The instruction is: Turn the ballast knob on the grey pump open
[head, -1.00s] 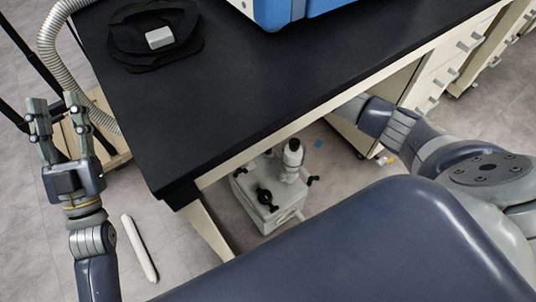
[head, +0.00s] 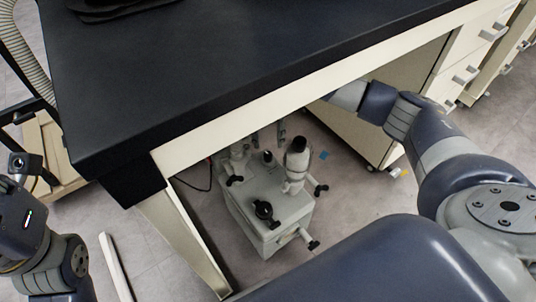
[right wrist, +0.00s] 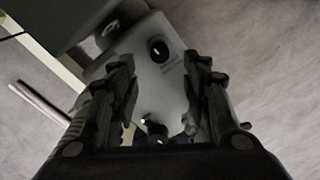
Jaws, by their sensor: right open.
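The grey pump (head: 250,190) stands on the floor under the bench. A large black knob (head: 263,210) sits on its top; what looks like the same knob, with small print beside it, shows in the right wrist view (right wrist: 158,50). A small dark knob (head: 268,157) stands farther back. I cannot tell which is the ballast knob. My right gripper (head: 268,136) is at the pump's far side, partly hidden by the bench edge. In the right wrist view its fingers (right wrist: 160,85) are apart and empty, with dark parts of the pump between them.
The black bench top (head: 250,70) and its pale front rail overhang the pump. A bench leg (head: 185,240) stands to its left. A wheeled cabinet (head: 375,140) is at the right. A pale bar (head: 115,268) lies on the floor at the left.

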